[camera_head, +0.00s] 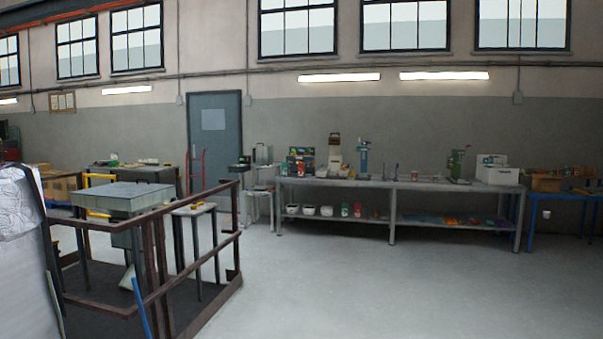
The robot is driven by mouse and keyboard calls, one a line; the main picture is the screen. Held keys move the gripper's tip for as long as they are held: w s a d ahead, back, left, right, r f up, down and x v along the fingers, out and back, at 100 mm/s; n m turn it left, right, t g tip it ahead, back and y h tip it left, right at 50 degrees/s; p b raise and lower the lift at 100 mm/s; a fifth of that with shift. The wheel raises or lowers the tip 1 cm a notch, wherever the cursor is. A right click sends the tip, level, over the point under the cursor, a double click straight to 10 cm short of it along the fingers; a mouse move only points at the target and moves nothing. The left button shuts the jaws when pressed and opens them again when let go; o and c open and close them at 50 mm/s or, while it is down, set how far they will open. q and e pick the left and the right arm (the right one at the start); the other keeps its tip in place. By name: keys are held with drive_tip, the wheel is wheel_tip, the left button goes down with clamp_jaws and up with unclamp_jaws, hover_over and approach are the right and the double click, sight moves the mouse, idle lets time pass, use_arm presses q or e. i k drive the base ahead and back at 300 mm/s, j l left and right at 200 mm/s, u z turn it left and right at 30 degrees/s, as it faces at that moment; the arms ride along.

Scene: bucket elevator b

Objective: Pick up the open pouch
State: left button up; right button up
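I cannot make out an open pouch in the head view. Small items on the far workbench (400,184) are too small to tell apart. Neither of my grippers is in view.
A brown railing (190,269) encloses a dark platform at the left, with a grey-topped table (123,196) by it. A white wrapped stack (22,265) fills the left edge. A blue-legged table (565,194) stands at the right. The grey floor (370,285) ahead is clear.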

sight(300, 166)
drive_tip(key=i+l+z, duration=0.2)
drive_tip(key=i, duration=0.45)
drive_tip(key=i+z, duration=0.2)
drive_tip(key=i, duration=1.5)
drive_tip(key=i+z, duration=0.1)
drive_tip(key=i, duration=1)
drive_tip(key=i+j+u, duration=0.1)
drive_tip(key=i+u, duration=0.15)
drive_tip(key=i, duration=0.3)
drive_tip(key=i+u, duration=0.3)
drive_tip(key=i, duration=0.3)
drive_tip(key=i+l+u, duration=0.25)
drive_tip(key=i, duration=0.3)
drive_tip(key=i+l+u, duration=0.15)
drive_tip(key=i+u, duration=0.15)
drive_tip(key=i, duration=0.25)
drive_tip(key=i+z, duration=0.1)
drive_tip(key=i, duration=0.4)
drive_tip(key=i+j, duration=0.15)
drive_tip(key=i, duration=0.4)
drive_tip(key=i+j+z, duration=0.15)
drive_tip(key=i, duration=0.35)
drive_tip(key=i+j+z, duration=0.1)
drive_tip(key=i, duration=0.4)
drive_tip(key=i+j+z, duration=0.1)
drive_tip(key=i, duration=1.15)
drive_tip(key=i+l+u, duration=0.1)
drive_tip(key=i, duration=0.65)
